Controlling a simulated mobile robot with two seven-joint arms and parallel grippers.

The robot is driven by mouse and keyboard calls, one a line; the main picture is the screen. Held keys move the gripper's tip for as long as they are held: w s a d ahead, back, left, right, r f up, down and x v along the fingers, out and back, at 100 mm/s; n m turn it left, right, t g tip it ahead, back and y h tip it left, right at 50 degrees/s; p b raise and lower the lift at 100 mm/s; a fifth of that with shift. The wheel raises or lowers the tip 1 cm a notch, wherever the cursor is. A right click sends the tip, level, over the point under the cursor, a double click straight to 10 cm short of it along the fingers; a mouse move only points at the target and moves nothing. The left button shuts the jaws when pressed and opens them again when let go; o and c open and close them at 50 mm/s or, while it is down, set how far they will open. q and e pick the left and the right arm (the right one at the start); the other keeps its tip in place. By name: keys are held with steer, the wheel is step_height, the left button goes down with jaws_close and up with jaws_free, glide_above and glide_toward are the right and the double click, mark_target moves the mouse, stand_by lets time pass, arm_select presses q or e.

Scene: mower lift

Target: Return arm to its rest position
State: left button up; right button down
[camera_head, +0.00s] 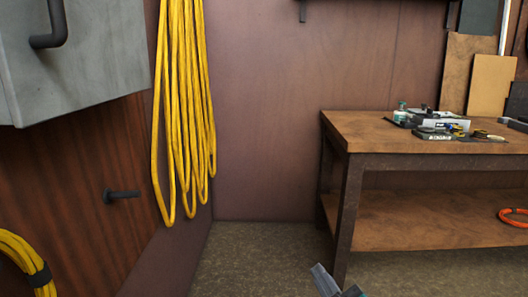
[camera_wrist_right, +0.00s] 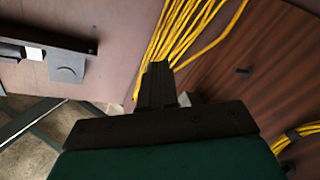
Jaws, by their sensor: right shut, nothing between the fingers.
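My right gripper (camera_head: 337,284) shows only as its grey tips at the bottom edge of the head view, in front of the floor and below the workbench's near left leg. In the right wrist view my right gripper (camera_wrist_right: 158,78) is dark, with its fingers together and nothing held. It points towards the hanging yellow cables (camera_wrist_right: 185,40) in that picture; the gap to them is hard to judge. The rest of the right arm is hidden in the head view. My left gripper shows in neither view.
A wooden workbench (camera_head: 345,150) with tools stands at the right. Yellow cable loops (camera_head: 183,100) hang at the left near a grey cabinet (camera_head: 75,55) and a dark wall peg (camera_head: 121,195). A yellow coil (camera_head: 25,262) is at lower left. The floor (camera_head: 255,260) between is clear.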

steer(key=s+d+f+m+g+h, duration=0.15)
steer(key=s+f+m+g, duration=0.25)
steer(key=s+f, duration=0.45)
steer(key=s+d+f+m+g+h, duration=0.1)
steer(key=s+d+f+m+g, duration=0.25)
steer(key=s+f, duration=0.5)
arm_select(q)
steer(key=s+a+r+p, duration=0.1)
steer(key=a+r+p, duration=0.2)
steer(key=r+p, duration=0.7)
steer(key=p, duration=0.4)
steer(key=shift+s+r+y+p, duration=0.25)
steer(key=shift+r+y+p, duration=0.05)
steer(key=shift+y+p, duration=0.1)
arm_select(e)
step_height(320, 180, up, 9)
steer(key=d, duration=0.2)
steer(key=shift+w+m+h, duration=0.25)
steer(key=shift+m+h, duration=0.1)
